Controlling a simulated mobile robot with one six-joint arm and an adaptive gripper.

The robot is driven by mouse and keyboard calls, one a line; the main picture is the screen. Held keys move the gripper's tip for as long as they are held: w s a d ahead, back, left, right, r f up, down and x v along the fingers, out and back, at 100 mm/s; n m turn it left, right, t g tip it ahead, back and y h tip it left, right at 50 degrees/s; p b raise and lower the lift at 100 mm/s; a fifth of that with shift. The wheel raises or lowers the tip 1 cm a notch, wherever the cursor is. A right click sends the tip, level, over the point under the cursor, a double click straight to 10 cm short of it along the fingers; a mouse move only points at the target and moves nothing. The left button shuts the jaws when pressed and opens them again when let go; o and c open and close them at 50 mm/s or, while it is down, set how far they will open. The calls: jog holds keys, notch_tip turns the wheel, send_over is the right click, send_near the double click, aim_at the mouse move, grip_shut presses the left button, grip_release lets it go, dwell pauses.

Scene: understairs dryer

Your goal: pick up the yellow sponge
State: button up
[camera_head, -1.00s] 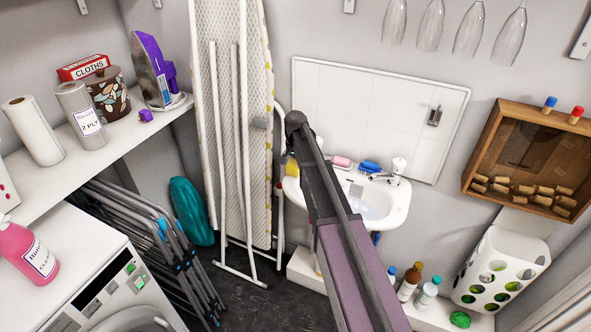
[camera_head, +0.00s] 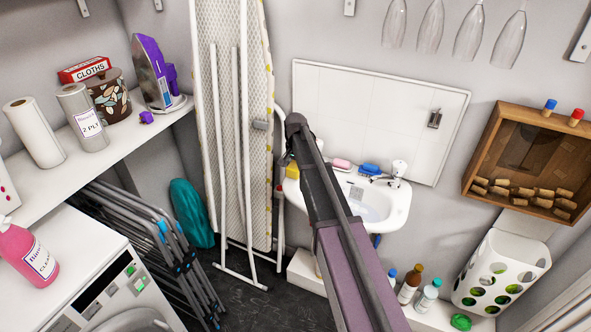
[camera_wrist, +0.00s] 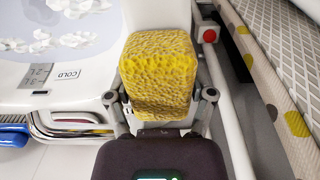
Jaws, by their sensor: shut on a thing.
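The yellow sponge (camera_wrist: 158,62) is a porous block filling the middle of the wrist view. My gripper (camera_wrist: 161,97) has a finger on each side of it and is shut on it. The sponge's lower part is dented and shaded near the palm. In the head view a small yellow part of the sponge (camera_head: 291,173) shows at the left end of the sink, left of my arm. My gripper is hidden behind my arm there.
The white sink (camera_head: 397,206) holds a pink item (camera_head: 341,164), a blue item (camera_head: 370,169) and the tap (camera_head: 398,170). The ironing board (camera_head: 240,130) stands close on the left. A red-ended white rail (camera_wrist: 209,36) runs right beside the gripper.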

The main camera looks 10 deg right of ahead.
jog(key=shift+r, duration=0.2)
notch_tip(320, 180, up, 3)
jog(key=p, duration=0.3)
jog(key=shift+f, duration=0.1)
jog(key=s, duration=0.5)
jog(key=s+r+p, duration=0.1)
jog(key=s, duration=0.4)
jog(key=s+p, duration=0.1)
jog(key=s, duration=0.5)
jog(key=shift+r, duration=0.4)
jog(key=o, duration=0.5)
jog(key=c, duration=0.4)
jog(key=shift+c, duration=0.2)
